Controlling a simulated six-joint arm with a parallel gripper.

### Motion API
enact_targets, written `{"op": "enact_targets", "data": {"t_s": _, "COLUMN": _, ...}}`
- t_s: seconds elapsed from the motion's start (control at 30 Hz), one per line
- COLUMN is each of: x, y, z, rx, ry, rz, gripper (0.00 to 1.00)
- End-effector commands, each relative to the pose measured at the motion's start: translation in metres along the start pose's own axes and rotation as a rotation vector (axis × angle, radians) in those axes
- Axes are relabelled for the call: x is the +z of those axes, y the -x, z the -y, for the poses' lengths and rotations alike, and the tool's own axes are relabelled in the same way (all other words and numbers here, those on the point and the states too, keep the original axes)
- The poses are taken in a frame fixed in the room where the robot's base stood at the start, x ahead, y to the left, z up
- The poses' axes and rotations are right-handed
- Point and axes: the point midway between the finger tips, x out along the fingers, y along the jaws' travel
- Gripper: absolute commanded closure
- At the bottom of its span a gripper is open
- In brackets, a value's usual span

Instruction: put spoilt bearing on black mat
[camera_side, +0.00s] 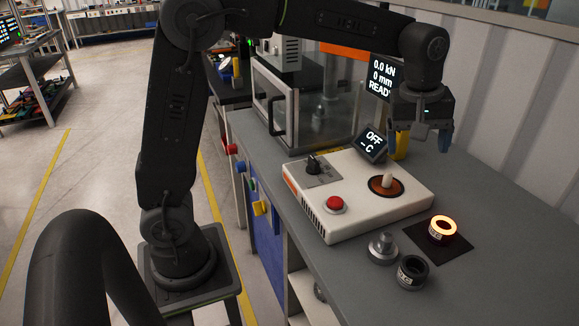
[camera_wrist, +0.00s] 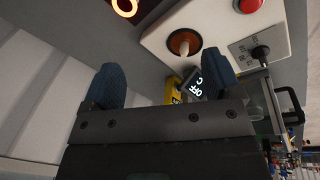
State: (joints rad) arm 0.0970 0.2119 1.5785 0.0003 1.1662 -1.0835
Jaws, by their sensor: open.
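A ring-shaped bearing (camera_side: 438,236) with a glowing orange top sits on the black mat (camera_side: 456,250) at the right of the bench. Part of its glowing ring (camera_wrist: 127,13) shows at the top of the wrist view. A second, dark bearing (camera_side: 409,281) with a pale label stands on the bare bench in front of the mat. I cannot tell from looks alone which one is spoilt. My gripper (camera_side: 420,146) is open and empty above the bench, behind and above both bearings. Its two blue fingers (camera_wrist: 162,80) are spread wide in the wrist view.
A white heater unit (camera_side: 350,195) with a red button (camera_side: 335,204), a knob and a copper-coloured disc fills the bench centre. Its display (camera_side: 372,143) reads OFF. A metal stepped hub (camera_side: 382,249) stands beside the dark bearing. A glass-fronted press (camera_side: 320,110) is behind.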

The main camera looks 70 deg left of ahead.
Motion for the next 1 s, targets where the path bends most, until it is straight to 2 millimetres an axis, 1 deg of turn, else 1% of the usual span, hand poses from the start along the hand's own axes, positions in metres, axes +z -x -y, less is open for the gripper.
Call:
{"op": "enact_targets", "data": {"t_s": 0.03, "x": 0.006, "y": 0.015, "z": 0.02, "rx": 0.026, "ry": -0.073, "rz": -0.017, "gripper": 0.16}}
{"op": "enact_targets", "data": {"t_s": 0.1, "x": 0.015, "y": 0.029, "z": 0.045, "rx": 0.053, "ry": -0.187, "rz": -0.041, "gripper": 0.16}}
{"op": "enact_targets", "data": {"t_s": 0.17, "x": 0.023, "y": 0.038, "z": 0.068, "rx": 0.074, "ry": -0.285, "rz": -0.065, "gripper": 0.16}}
{"op": "enact_targets", "data": {"t_s": 0.2, "x": 0.029, "y": 0.042, "z": 0.083, "rx": 0.086, "ry": -0.351, "rz": -0.082, "gripper": 0.16}}
{"op": "enact_targets", "data": {"t_s": 0.33, "x": 0.051, "y": 0.047, "z": 0.133, "rx": 0.119, "ry": -0.563, "rz": -0.145, "gripper": 0.16}}
{"op": "enact_targets", "data": {"t_s": 0.4, "x": 0.062, "y": 0.045, "z": 0.157, "rx": 0.13, "ry": -0.671, "rz": -0.181, "gripper": 0.16}}
{"op": "enact_targets", "data": {"t_s": 0.5, "x": 0.076, "y": 0.038, "z": 0.186, "rx": 0.137, "ry": -0.802, "rz": -0.227, "gripper": 0.16}}
{"op": "enact_targets", "data": {"t_s": 0.6, "x": 0.086, "y": 0.029, "z": 0.205, "rx": 0.139, "ry": -0.899, "rz": -0.262, "gripper": 0.16}}
{"op": "enact_targets", "data": {"t_s": 0.7, "x": 0.092, "y": 0.023, "z": 0.216, "rx": 0.138, "ry": -0.957, "rz": -0.284, "gripper": 0.16}}
{"op": "enact_targets", "data": {"t_s": 0.8, "x": 0.094, "y": 0.021, "z": 0.22, "rx": 0.136, "ry": -0.982, "rz": -0.292, "gripper": 0.16}}
{"op": "enact_targets", "data": {"t_s": 1.0, "x": 0.094, "y": 0.021, "z": 0.22, "rx": 0.136, "ry": -0.985, "rz": -0.291, "gripper": 0.16}}
